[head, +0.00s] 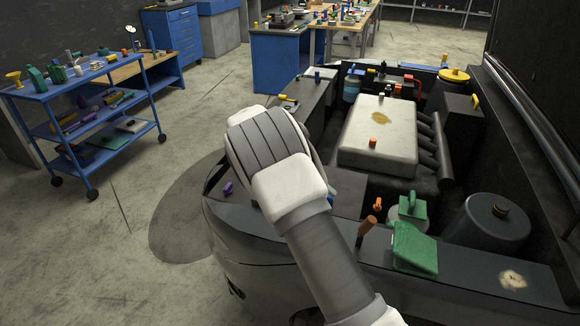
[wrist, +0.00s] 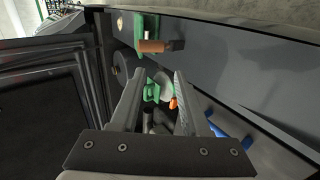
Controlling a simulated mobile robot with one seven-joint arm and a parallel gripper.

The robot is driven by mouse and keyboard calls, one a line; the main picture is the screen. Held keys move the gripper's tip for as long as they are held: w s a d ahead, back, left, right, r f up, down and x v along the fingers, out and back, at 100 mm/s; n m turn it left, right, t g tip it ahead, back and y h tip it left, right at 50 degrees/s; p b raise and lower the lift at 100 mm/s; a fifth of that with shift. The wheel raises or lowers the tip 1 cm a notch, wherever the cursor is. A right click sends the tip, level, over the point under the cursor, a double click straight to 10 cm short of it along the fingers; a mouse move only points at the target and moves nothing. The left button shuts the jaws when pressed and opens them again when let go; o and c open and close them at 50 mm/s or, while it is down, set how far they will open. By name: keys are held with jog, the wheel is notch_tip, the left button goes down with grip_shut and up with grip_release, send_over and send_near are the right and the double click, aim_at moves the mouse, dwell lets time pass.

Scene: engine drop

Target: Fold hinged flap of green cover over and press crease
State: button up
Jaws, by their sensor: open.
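The green cover (head: 414,250) lies on the dark front ledge of the engine bay, at the lower right of the head view. It looks like a panel with a raised, tilted part; I cannot tell the flap's exact angle. In the wrist view, part of the green cover (wrist: 138,32) shows at the top, partly behind a brown handle. My gripper (wrist: 160,72) is open and empty, apart from the cover. In the head view my arm hides its fingers.
A brown-handled tool (head: 367,229) stands just left of the cover. A smaller green part (head: 412,207) sits on a pale container behind it. An orange cap (head: 377,204) and a dark round canister (head: 490,222) are nearby. The ledge right of the cover is clear except for a stain (head: 513,280).

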jog(key=p+v, duration=0.2)
jog(key=v, duration=1)
jog(key=shift+a+r, duration=0.25)
jog(key=shift+w, duration=0.1)
